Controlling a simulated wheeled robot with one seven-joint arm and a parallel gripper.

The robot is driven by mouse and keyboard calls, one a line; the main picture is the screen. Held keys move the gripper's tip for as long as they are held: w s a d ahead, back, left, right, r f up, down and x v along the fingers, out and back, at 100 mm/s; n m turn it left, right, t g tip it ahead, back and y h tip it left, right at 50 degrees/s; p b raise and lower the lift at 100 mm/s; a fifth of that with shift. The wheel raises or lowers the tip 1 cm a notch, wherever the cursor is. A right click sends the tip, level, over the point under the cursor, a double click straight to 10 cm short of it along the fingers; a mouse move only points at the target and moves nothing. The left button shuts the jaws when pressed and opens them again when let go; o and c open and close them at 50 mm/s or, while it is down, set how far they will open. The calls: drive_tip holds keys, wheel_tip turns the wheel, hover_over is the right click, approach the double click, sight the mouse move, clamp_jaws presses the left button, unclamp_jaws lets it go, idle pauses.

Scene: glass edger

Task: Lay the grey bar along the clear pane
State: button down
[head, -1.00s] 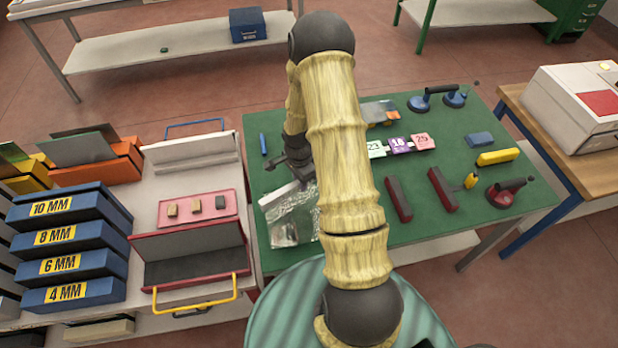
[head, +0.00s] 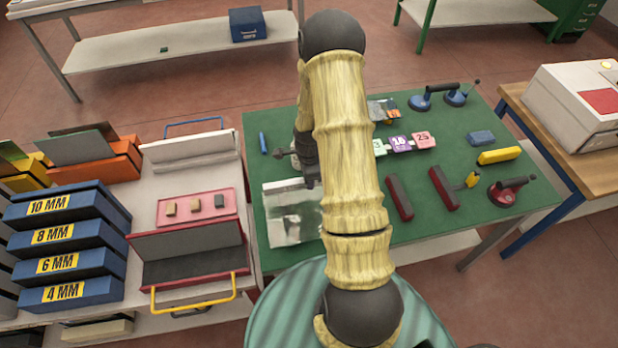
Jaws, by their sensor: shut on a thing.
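The clear pane (head: 290,222) lies on the left front of the green-topped table, with pale reflections on it. My gripper (head: 312,180) is just beyond the pane's far right corner, low over the table and partly hidden by my own arm. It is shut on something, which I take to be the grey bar. The bar cannot be made out clearly, and I cannot tell whether it touches the pane.
Two red-and-grey blocks (head: 399,198) (head: 443,188) lie right of my arm on the green table (head: 350,262). Numbered tags (head: 402,144), suction lifters (head: 433,97), a yellow block (head: 498,156) and a red suction cup (head: 510,190) stand farther right. A blue marker (head: 263,143) lies at the left edge.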

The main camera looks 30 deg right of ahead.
sight(309, 195)
drive_tip(key=shift+f+b, duration=1.6)
drive_tip(key=shift+f, duration=0.85)
drive_tip(key=shift+f, duration=0.35)
drive_tip(key=c, duration=1.2)
unclamp_jaws()
drive_tip(key=shift+b, duration=0.3)
wheel_tip(309, 195, up, 17)
drive_tip(key=b, duration=0.2)
drive_tip(key=shift+r, duration=0.2)
